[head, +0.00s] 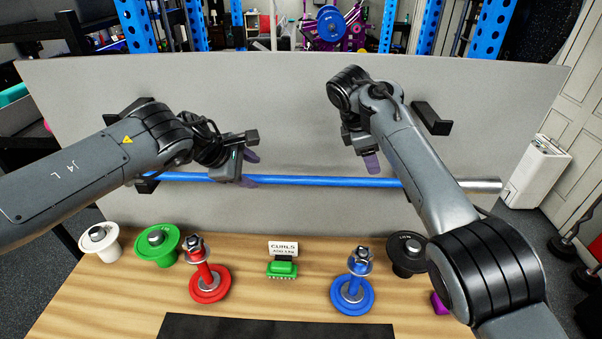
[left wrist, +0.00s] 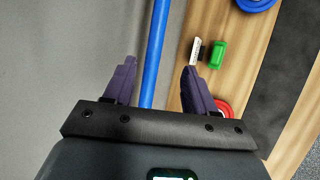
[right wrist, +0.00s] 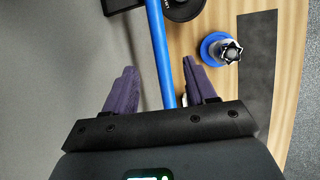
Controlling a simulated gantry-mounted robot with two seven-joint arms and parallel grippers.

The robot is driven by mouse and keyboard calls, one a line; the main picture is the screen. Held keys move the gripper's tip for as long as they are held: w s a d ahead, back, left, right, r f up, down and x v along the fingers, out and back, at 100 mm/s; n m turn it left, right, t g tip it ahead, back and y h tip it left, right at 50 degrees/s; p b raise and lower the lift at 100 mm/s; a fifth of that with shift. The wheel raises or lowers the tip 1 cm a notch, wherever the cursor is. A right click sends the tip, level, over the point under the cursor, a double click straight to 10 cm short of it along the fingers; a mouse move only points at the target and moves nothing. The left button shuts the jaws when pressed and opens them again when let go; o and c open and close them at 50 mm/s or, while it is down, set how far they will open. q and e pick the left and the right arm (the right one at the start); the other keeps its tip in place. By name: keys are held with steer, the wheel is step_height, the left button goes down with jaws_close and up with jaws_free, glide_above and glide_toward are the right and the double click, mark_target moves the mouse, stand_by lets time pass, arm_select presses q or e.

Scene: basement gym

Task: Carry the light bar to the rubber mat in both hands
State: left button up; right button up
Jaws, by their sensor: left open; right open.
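The light bar (head: 310,181) is blue with a silver right end and lies level in front of the grey panel. The rubber mat (head: 275,328) is black and lies bare on the table's near edge. My left gripper (head: 249,168) is open at the bar's left part; in the left wrist view the bar (left wrist: 156,50) runs between its fingers (left wrist: 158,85). My right gripper (head: 370,160) is open, just above the bar in the head view; in the right wrist view the bar (right wrist: 160,50) passes between its fingers, nearer the right one. Contact cannot be told.
Black pegs (head: 432,118) stick out of the panel (head: 300,110). On the wooden table (head: 120,290) stand a red weight post (head: 208,285), a blue one (head: 352,292), a green block with a sign (head: 282,268), and white, green (head: 158,245) and black (head: 407,252) plates.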

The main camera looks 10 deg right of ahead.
mark_target(268, 178)
arm_select(q)
steer(key=shift+w+a+r, duration=0.2)
steer(key=shift+a+r, duration=0.05)
steer(key=shift+r, duration=0.25)
arm_select(e)
steer(key=shift+d, duration=0.15)
steer(key=shift+f, duration=0.1)
arm_select(q)
steer(key=shift+f, duration=0.1)
arm_select(e)
steer(key=shift+f, duration=0.1)
arm_select(q)
steer(key=shift+x, duration=5.35)
arm_select(e)
steer(key=shift+x, duration=5.25)
arm_select(q)
steer(key=shift+c, duration=0.5)
arm_select(e)
steer(key=shift+w, duration=0.1)
steer(key=shift+c, duration=0.5)
arm_select(q)
jaws_close()
arm_select(e)
jaws_close()
